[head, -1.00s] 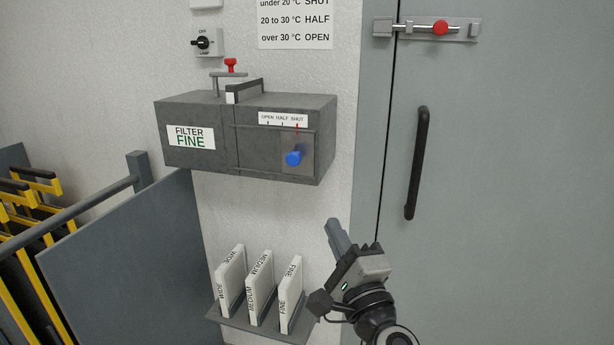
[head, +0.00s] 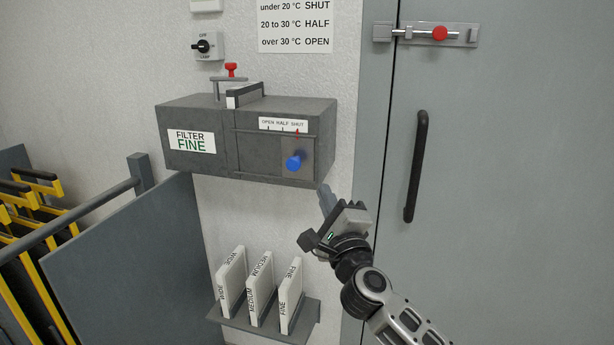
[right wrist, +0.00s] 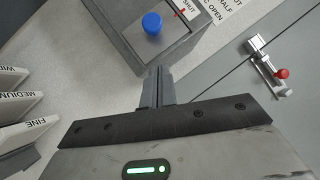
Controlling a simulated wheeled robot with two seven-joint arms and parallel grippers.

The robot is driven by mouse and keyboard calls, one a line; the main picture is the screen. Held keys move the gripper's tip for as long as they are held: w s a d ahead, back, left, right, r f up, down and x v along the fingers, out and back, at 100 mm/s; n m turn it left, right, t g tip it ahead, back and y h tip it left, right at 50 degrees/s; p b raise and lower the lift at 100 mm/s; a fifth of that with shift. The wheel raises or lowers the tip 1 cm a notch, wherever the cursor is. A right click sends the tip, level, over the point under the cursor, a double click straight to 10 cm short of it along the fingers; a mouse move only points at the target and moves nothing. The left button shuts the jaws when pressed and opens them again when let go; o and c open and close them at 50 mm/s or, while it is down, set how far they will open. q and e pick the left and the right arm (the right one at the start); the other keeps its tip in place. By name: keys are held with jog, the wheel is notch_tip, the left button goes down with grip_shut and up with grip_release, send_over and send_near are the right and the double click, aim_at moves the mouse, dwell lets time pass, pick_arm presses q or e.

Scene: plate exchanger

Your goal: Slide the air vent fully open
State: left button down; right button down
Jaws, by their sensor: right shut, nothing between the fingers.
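The air vent is a sliding plate (head: 306,156) on the front of a grey box (head: 200,101), with a blue knob (head: 294,162) on it. The knob stands at the right end, under the SHUT mark of the scale label (head: 283,124). My right gripper (head: 325,190) is below and to the right of the knob, apart from it, with its fingers shut and empty. In the right wrist view the blue knob (right wrist: 152,23) is ahead of the closed fingertips (right wrist: 158,72), slightly left. My left gripper is not in view.
A shelf (head: 262,335) with several white filter plates stands below the box. A grey door (head: 500,180) with a black handle (head: 416,165) and a red-knobbed bolt (head: 440,33) is at the right. A grey panel (head: 120,270) and railing stand at the left.

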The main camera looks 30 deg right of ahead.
aim_at(295, 162)
jog(key=w, duration=0.1)
jog(key=w+a+r, duration=0.1)
jog(key=w, duration=0.1)
jog(key=w+r, duration=0.1)
jog(key=shift+w+a+r+p, duration=0.1)
jog(key=shift+w+a+p, duration=0.1)
jog(key=shift+w+p, duration=0.15)
jog(key=shift+s, duration=0.1)
jog(key=w+a, duration=0.2)
jog(key=w+a+p, duration=0.1)
jog(key=w+a, duration=0.1)
jog(key=w, duration=0.1)
jog(key=shift+a+r, duration=0.1)
jog(key=shift+a, duration=0.15)
